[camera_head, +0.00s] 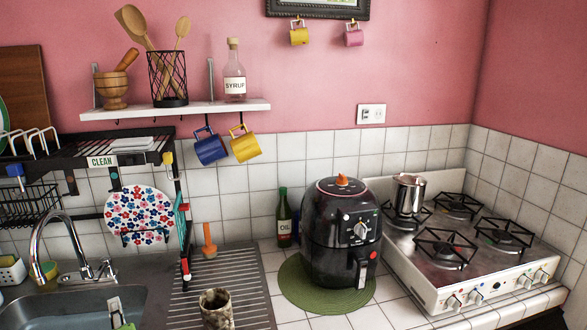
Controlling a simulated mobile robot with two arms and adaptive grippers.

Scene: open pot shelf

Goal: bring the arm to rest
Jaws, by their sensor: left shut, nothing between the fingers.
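Neither of my grippers can be made out in the head view. I cannot see fingertips of either one among the objects on the counter, the rack or the stove. A dark shape cuts into the bottom right corner, and I cannot tell what it is.
A sink with a chrome faucet (70,245) is at left, under a dish rack (150,150). A mottled cup (216,309) stands on the drainboard. A black air fryer (341,235) stands on a green mat (297,292). A steel pot (409,197) is on the stove (436,281).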

